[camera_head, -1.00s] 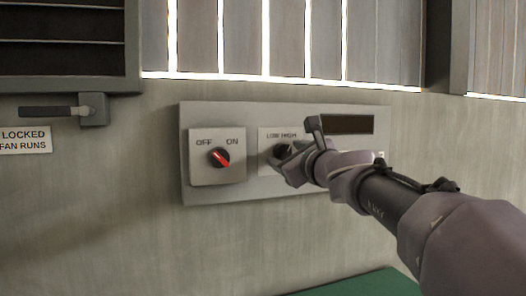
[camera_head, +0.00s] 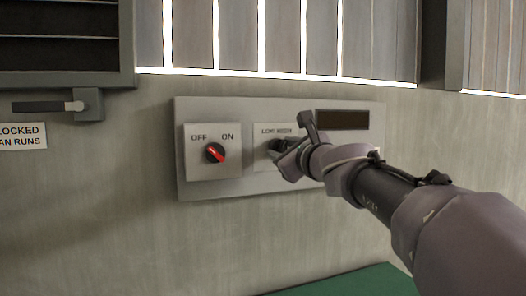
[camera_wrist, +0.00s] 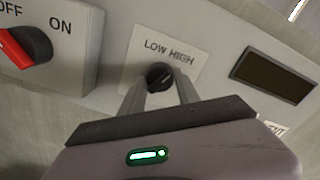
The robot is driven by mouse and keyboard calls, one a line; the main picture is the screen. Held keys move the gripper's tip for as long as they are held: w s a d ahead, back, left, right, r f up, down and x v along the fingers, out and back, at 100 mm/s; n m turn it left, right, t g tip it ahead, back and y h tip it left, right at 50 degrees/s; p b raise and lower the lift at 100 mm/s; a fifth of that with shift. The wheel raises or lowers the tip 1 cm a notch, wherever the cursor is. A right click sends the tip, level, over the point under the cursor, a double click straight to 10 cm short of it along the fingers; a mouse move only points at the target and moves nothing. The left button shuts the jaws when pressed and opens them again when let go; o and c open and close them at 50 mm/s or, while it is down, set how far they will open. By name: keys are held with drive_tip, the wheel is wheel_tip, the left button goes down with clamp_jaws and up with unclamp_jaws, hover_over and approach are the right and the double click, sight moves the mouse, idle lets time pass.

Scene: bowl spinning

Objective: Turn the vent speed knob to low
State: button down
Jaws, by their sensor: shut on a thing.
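The vent speed knob (camera_wrist: 159,77) is small, round and black, below the words LOW and HIGH on a light plate (camera_wrist: 192,42). In the wrist view my gripper (camera_wrist: 160,88) has one finger on each side of the knob and is shut on it. The knob's pointer mark is too small to read with certainty. In the head view my gripper (camera_head: 285,152) reaches the plate from the right and covers much of the knob.
The black knob with a red pointer (camera_head: 215,153), marked OFF and ON, sits left on the same grey panel (camera_head: 280,106). A dark display (camera_head: 342,119) is at upper right. A dark handle (camera_head: 45,106) and a LOCKED sign (camera_head: 22,136) are further left. A green surface (camera_head: 350,282) lies below.

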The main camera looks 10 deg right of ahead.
drive_tip(key=n+b, duration=0.3)
drive_tip(key=n, duration=0.2)
drive_tip(key=shift+f+n+b, duration=0.15)
drive_tip(key=shift+n+b, duration=0.15)
drive_tip(key=shift+n, duration=0.1)
drive_tip(key=n+b, duration=0.2)
drive_tip(key=n, duration=0.1)
drive_tip(key=shift+n, duration=0.4)
drive_tip(key=shift+r+n+b, duration=0.25)
drive_tip(key=shift+n+b, duration=0.2)
drive_tip(key=shift+n, duration=0.35)
drive_tip(key=shift+r, duration=0.1)
drive_tip(key=c, duration=1)
unclamp_jaws()
drive_tip(key=shift+o, duration=0.6)
drive_tip(key=shift+w+d, duration=0.1)
drive_tip(key=shift+w, duration=0.2)
drive_tip(key=shift+s+f, duration=0.2)
drive_tip(key=shift+s, duration=0.05)
